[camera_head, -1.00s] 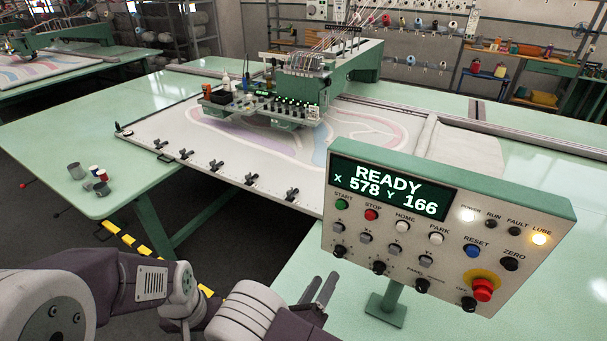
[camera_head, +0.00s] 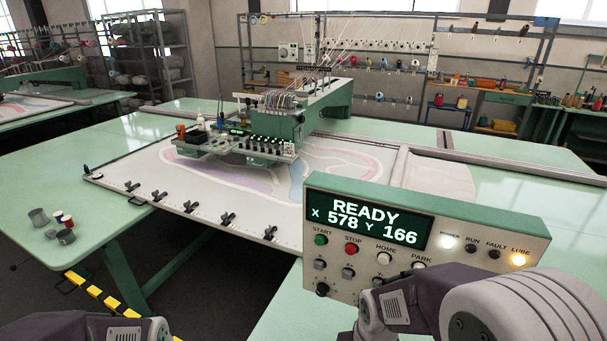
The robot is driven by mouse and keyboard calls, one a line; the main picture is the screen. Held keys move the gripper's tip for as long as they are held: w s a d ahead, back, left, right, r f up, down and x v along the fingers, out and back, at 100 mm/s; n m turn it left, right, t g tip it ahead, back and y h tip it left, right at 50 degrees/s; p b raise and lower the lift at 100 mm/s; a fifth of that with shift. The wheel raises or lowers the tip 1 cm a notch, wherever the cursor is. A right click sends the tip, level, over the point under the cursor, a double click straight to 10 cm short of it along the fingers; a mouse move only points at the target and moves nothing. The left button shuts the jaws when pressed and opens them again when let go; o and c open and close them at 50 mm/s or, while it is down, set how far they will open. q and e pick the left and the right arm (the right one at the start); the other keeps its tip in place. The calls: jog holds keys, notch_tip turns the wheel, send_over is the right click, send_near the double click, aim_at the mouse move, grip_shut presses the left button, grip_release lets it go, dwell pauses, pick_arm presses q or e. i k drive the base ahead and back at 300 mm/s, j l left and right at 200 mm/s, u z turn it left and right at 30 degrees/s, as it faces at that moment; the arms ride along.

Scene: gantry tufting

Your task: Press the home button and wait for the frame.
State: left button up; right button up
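The control panel (camera_head: 318,246) stands at the right front. Its display (camera_head: 372,218) reads READY, X 578, Y 166. The white HOME button (camera_head: 384,258) is in clear view, right of the red STOP button (camera_head: 350,248) and green START button (camera_head: 320,239). The large frame (camera_head: 150,170) with the patterned cloth lies on the green table, under the tufting head (camera_head: 265,140). My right arm crosses the panel's lower right and hides several controls. My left arm shows at the bottom left. Neither gripper's fingers show.
Small cans and spools (camera_head: 62,226) sit on the table's left corner. A yellow-and-black floor stripe (camera_head: 95,291) runs below. Shelves and a thread rack stand at the back. The POWER lamp (camera_head: 447,242) and LUBE lamp (camera_head: 518,260) are lit.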

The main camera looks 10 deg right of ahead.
aim_at(384, 259)
jog(key=z, duration=0.35)
jog(key=l+z, duration=0.15)
jog(key=z, duration=0.25)
jog(key=i+z, duration=0.1)
jog(key=z, duration=0.25)
